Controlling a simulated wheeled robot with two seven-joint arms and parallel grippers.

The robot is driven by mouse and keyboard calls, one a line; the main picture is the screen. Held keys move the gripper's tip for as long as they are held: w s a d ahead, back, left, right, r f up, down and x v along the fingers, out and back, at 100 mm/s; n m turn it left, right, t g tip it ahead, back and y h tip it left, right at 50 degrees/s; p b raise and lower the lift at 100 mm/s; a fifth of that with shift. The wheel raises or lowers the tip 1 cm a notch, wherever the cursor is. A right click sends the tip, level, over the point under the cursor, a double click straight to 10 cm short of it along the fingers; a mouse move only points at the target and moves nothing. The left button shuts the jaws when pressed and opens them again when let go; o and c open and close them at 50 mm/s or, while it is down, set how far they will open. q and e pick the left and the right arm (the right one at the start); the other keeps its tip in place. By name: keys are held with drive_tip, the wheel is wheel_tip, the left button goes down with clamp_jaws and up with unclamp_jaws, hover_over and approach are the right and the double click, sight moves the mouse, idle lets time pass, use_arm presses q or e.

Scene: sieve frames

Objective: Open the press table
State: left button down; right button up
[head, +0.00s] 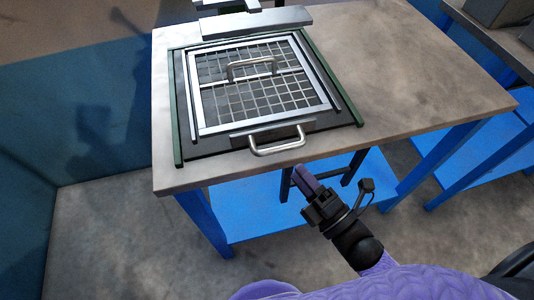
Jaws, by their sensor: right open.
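The press table (178,120) is a dark flat plate between two green side rails on a worn workbench. A silver sieve frame (203,104) with a wire grid lies flat on it. A raised silver handle (252,64) spans the middle of the grid. A second silver handle (277,148) sticks out from the plate's front edge, close to the bench edge. My right gripper (303,171) is open and empty, just in front of and below this front handle, apart from it. My left gripper is out of view.
The workbench (420,70) has bare room right of the plate. A grey metal bar (257,22) stands behind the frame. Blue legs and a blue lower shelf (270,205) are under the bench. Another blue bench (480,165) stands at the right.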

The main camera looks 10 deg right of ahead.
sight(279, 147)
drive_tip(key=x, duration=0.7)
drive_tip(key=shift+w+b, duration=0.3)
drive_tip(key=shift+b, duration=0.05)
clamp_jaws()
drive_tip(key=shift+f, duration=0.1)
idle(0.5)
idle(0.4)
